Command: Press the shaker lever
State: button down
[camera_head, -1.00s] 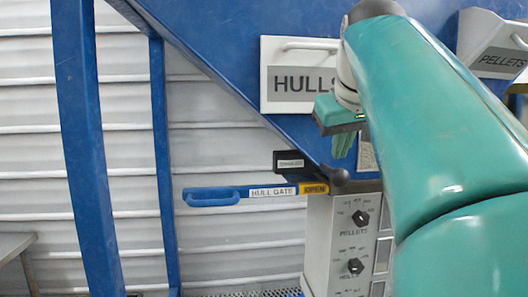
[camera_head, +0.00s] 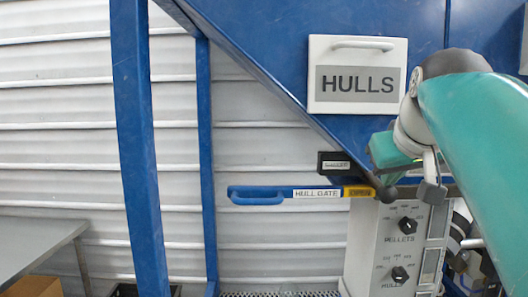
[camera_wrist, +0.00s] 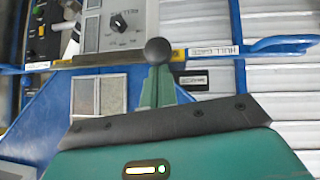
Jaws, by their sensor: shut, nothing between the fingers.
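The black box with a small white label that seems to read SHAKER (camera_head: 338,165) sits under the sloping hopper edge. A dark ball knob (camera_head: 387,194), apparently the shaker lever's end, shows to its right, near the yellow end of the hull gate bar. My gripper (camera_head: 383,178) points down just above the knob, its fingers mostly hidden in the head view. In the wrist view, my shut, empty green fingers (camera_wrist: 158,82) line up with the knob (camera_wrist: 158,51), which overlaps their tips. Whether they touch is unclear. The lever's shaft is hidden.
The blue HULL GATE handle (camera_head: 258,194) reaches left just below the shaker box. A white HULLS panel (camera_head: 357,75) is above, and a grey control box with knobs (camera_head: 378,250) below. Blue posts (camera_head: 140,150) stand left, with a grey table (camera_head: 40,247) beyond.

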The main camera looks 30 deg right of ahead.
aim_at(389, 194)
jog(key=shift+f, duration=1.65)
jog(key=w+r+v, duration=0.1)
jog(key=v, duration=1.3)
jog(key=shift+d+t, duration=0.2)
jog(key=shift+t, duration=0.1)
jog(key=shift+w+r, duration=0.1)
jog(key=shift+w, duration=0.05)
